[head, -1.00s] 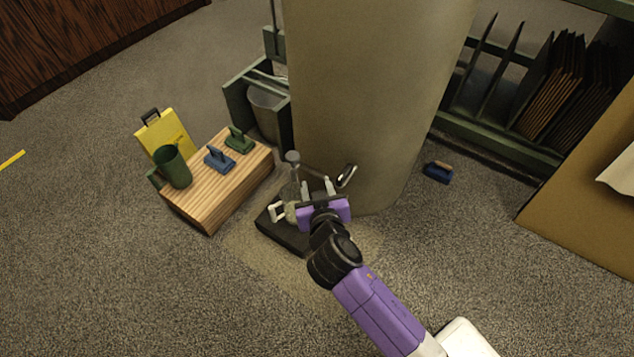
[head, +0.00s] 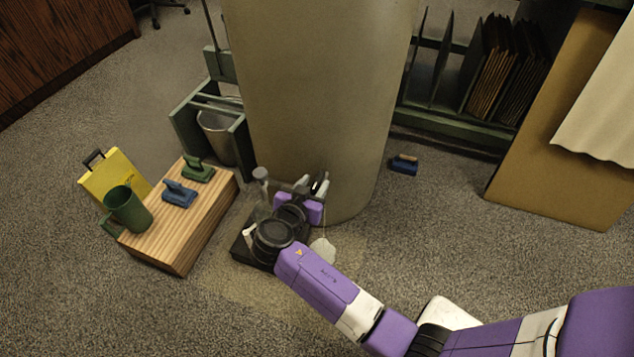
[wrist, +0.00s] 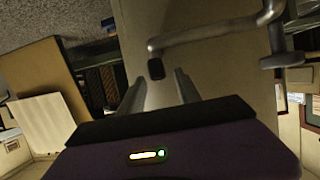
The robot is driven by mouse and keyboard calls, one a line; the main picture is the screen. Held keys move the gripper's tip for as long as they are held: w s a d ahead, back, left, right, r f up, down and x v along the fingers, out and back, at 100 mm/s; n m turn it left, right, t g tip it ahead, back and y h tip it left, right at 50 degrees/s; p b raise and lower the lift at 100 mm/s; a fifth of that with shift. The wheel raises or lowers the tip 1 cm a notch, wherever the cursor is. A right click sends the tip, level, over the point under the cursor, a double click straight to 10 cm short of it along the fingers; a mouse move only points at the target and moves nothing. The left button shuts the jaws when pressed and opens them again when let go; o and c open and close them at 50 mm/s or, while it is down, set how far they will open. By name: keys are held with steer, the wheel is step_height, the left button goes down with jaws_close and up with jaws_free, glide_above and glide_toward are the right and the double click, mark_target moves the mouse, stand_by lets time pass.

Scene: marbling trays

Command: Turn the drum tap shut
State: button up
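The drum (head: 315,90) is a large beige cylinder in the head view. Its grey metal tap (head: 261,175) stands out low on its front; the tap's bent rod handle (wrist: 205,36) crosses the top of the wrist view and ends in a dark tip. My gripper (head: 313,182) is at the tap, low against the drum. In the wrist view its two fingers (wrist: 158,82) are apart, with the dark handle tip showing just beyond and between them. I cannot tell whether they touch it. My wrist hides part of the tap in the head view.
A black slab (head: 246,250) lies under the tap. A blue brush (head: 404,165) lies right of the drum. Floor at right is partly clear.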

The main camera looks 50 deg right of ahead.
mark_target(317, 182)
steer(key=shift+b+x, duration=0.4)
steer(key=shift+x, duration=1.15)
steer(key=shift+c, duration=0.2)
jaws_close()
